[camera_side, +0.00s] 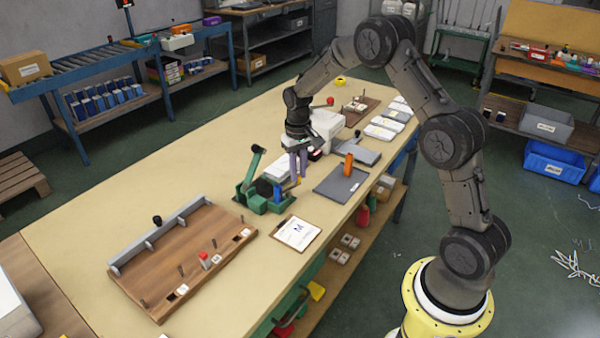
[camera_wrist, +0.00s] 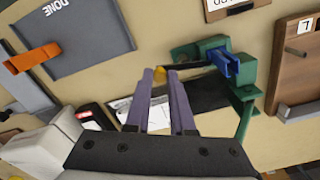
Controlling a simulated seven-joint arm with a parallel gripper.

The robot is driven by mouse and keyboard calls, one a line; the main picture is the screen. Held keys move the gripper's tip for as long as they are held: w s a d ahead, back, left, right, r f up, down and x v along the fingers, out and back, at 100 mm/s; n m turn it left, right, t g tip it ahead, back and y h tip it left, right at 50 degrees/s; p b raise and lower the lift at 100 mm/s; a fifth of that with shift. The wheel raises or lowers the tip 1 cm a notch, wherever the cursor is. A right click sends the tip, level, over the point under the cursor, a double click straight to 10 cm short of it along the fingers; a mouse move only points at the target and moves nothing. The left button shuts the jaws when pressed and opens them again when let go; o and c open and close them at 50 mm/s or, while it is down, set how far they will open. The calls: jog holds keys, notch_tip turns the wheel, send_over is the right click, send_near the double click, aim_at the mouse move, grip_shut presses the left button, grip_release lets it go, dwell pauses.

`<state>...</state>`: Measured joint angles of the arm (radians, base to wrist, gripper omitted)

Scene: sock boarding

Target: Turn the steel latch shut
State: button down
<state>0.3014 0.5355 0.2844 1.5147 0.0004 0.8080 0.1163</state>
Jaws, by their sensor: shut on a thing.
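My gripper (camera_side: 300,178) points down over the table beside a green fixture (camera_side: 262,199). In the wrist view its two purple fingers (camera_wrist: 161,73) are closed on a small yellow knob (camera_wrist: 160,74), seen between their tips. A thin dark bar (camera_wrist: 196,67) runs from near the knob toward the green fixture (camera_wrist: 245,75), which carries a blue part (camera_wrist: 224,63). The bar may be the steel latch, but I cannot tell for sure. The fixture's green upright arm (camera_side: 252,165) stands tilted on the left in the side view. The fingers hide part of the knob.
A wooden board with pegs (camera_side: 225,228) and a grey rail lies left of the fixture. A clipboard (camera_side: 297,233) lies in front of it. A dark grey plate marked DONE (camera_wrist: 90,35) with an orange handle (camera_wrist: 34,57) is nearby. The far left tabletop is clear.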

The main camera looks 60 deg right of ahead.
jog(key=shift+w+n, duration=0.4)
jog(key=shift+n, duration=0.7)
jog(key=shift+r, duration=0.1)
jog(key=c, duration=0.8)
grip_release()
jog(key=shift+o, duration=0.2)
notch_tip(320, 180, up, 14)
